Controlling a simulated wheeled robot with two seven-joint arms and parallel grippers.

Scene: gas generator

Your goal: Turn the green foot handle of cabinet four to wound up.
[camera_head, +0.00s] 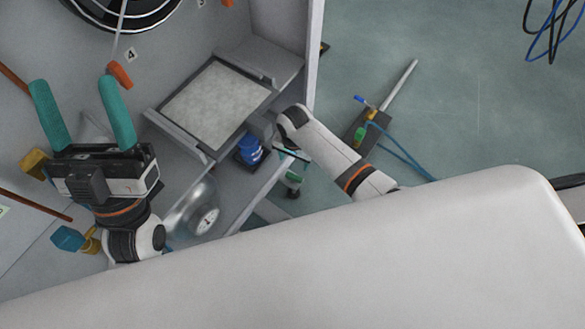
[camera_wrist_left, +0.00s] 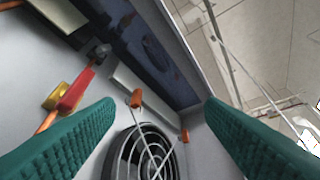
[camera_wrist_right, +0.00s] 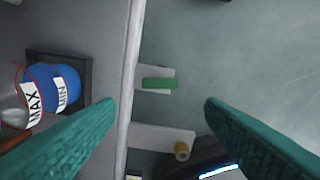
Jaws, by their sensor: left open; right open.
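In the right wrist view a short green handle (camera_wrist_right: 160,84) lies on a pale bracket just outside the cabinet edge. It sits between my open right fingers (camera_wrist_right: 160,108) in the picture, with no contact visible. In the head view my right gripper (camera_head: 291,164) points down beside the cabinet edge and is mostly hidden by its wrist; I cannot clearly pick out the green handle there. My left gripper (camera_head: 84,112) is open and empty inside the cabinet, below a round fan grille (camera_head: 125,8). The left wrist view shows its two spread teal fingers (camera_wrist_left: 160,125).
A blue cap (camera_head: 249,149) and a glass vessel (camera_head: 196,212) stand inside the cabinet near its edge (camera_wrist_right: 128,80). A yellow-tipped bracket (camera_wrist_right: 181,151) sits near the green handle. A fixture with coloured valves (camera_head: 372,117) and blue hoses lies on the floor.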

